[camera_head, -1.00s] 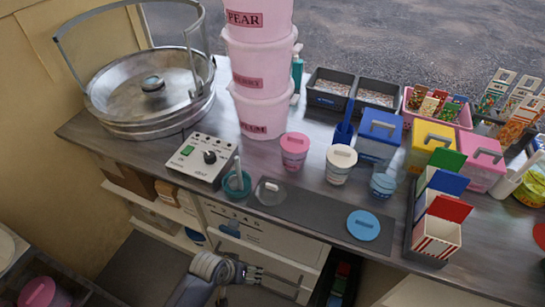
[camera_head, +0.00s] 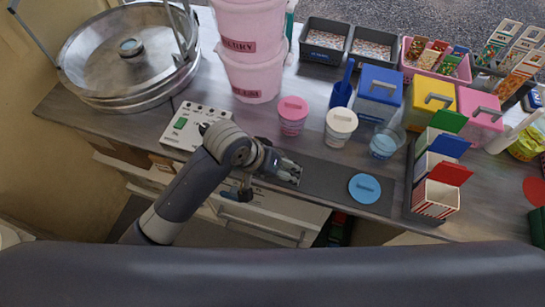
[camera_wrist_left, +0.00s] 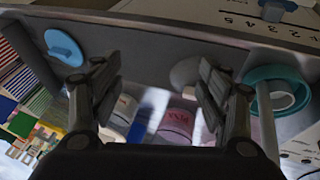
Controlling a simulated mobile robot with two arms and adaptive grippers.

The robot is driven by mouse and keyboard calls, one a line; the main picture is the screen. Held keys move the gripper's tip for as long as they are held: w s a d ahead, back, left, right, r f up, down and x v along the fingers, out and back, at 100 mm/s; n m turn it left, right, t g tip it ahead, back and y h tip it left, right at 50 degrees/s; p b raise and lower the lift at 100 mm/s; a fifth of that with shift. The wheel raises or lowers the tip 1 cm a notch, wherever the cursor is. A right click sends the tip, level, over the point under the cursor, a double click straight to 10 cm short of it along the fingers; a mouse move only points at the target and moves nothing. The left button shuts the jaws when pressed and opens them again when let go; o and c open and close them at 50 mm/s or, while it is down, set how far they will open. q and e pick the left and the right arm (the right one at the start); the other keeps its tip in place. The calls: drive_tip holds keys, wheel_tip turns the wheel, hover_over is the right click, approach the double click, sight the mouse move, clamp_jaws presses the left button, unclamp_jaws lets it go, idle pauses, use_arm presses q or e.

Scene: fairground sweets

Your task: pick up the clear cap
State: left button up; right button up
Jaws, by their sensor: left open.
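The clear cap (camera_wrist_left: 185,72) is a pale, rounded, see-through piece on the dark mat (camera_head: 325,183). In the left wrist view it lies between my open fingers, close beside the right-hand finger and partly behind it. In the head view my left gripper and wrist hide it. My left gripper (camera_head: 292,170) is over the left part of the mat; in the left wrist view its fingers (camera_wrist_left: 158,80) are spread with nothing held between them. My right gripper is not in view.
A blue cap (camera_head: 364,188) lies on the mat's right part. A pink-lidded tub (camera_head: 292,116) and a white-lidded tub (camera_head: 340,127) stand just behind. A teal cup (camera_wrist_left: 273,76) is close to the fingers. A control box (camera_head: 188,126) stands left.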

use_arm(q)
drive_tip(key=w+a+r+g+y+p, duration=0.1)
drive_tip(key=w+a+r+y, duration=0.1)
drive_tip(key=w+r+y, duration=0.3)
drive_tip(key=shift+h, duration=0.4)
drive_tip(key=f, duration=0.2)
drive_tip(key=w+f, duration=0.1)
drive_tip(key=f, duration=0.1)
drive_tip(key=shift+w+d+f+p, duration=0.1)
drive_tip(key=shift+w+f+p, duration=0.1)
drive_tip(key=shift+f+p, duration=0.15)
drive_tip(key=f+p, duration=0.1)
drive_tip(key=f, duration=0.1)
drive_tip(key=w+f+p, duration=0.1)
drive_tip(key=f, duration=0.1)
drive_tip(key=shift+d+f, duration=0.15)
drive_tip(key=shift+f, duration=0.4)
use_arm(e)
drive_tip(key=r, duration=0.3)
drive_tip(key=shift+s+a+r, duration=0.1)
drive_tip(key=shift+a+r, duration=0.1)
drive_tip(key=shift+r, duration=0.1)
use_arm(q)
drive_tip(key=shift+c, duration=0.3)
drive_tip(key=shift+s, duration=0.1)
drive_tip(key=c, duration=1.2)
drive_tip(key=shift+s, duration=0.1)
drive_tip(key=shift+c, duration=0.8)
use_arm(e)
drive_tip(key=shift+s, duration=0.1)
